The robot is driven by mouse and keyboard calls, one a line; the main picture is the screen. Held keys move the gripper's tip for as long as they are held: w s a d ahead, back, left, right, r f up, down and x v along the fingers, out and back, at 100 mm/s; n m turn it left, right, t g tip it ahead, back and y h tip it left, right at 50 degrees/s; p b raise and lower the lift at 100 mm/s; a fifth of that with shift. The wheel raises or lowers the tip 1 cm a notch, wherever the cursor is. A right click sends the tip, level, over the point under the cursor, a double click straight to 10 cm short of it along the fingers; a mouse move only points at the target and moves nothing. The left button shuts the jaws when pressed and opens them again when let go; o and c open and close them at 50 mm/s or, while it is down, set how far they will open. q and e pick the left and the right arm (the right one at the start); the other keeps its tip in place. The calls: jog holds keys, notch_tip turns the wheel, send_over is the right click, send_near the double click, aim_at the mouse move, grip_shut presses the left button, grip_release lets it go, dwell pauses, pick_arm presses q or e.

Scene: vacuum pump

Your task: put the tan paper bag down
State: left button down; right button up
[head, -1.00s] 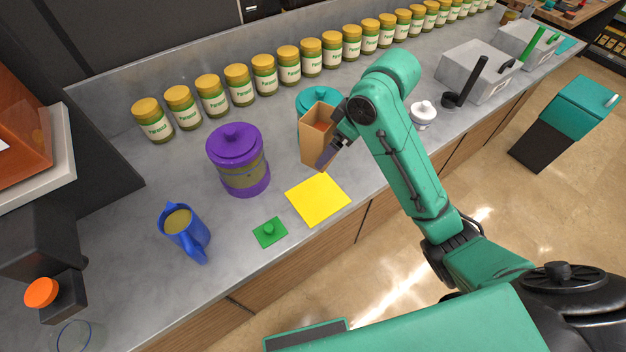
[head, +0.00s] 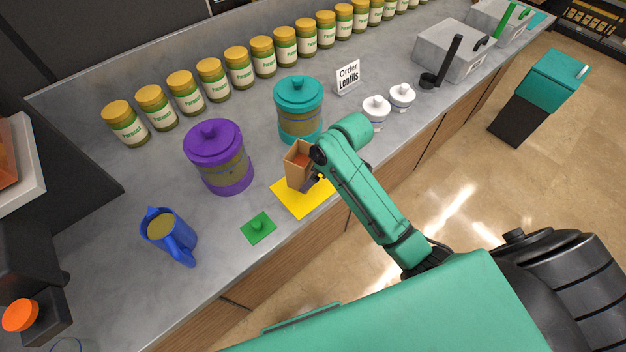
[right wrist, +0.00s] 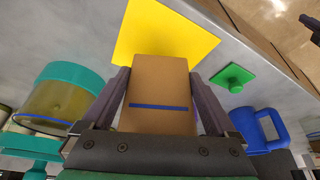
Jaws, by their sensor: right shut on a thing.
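The tan paper bag (head: 297,170) is upright and open at the top, with something reddish inside. In the head view its lower end overlaps the yellow square (head: 312,204) on the counter; I cannot tell whether it touches it. My right gripper (head: 314,181) is shut on the bag. In the right wrist view the bag (right wrist: 160,95), with a blue stripe, sits between the two fingers of the right gripper (right wrist: 158,76), and the yellow square (right wrist: 165,38) shows beyond it. My left gripper is not in view.
A teal-lidded canister (head: 299,118) stands just behind the bag, a purple canister (head: 220,165) to its left. A green knobbed plate (head: 258,228) and a blue jug (head: 170,236) are at front left. Several jars (head: 210,85) line the back. White lidded pots (head: 376,108) stand right.

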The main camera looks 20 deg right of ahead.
notch_tip(320, 180, down, 4)
jog(key=shift+r+p, duration=0.1)
jog(key=shift+p, duration=0.25)
jog(key=shift+f, duration=0.25)
jog(key=o, duration=1)
jog(key=shift+r, duration=0.15)
jog(key=shift+r, duration=0.3)
jog(key=b+v, duration=0.2)
jog(key=v, duration=0.9)
jog(key=shift+s+d+r, duration=0.15)
jog(key=shift+r, duration=0.05)
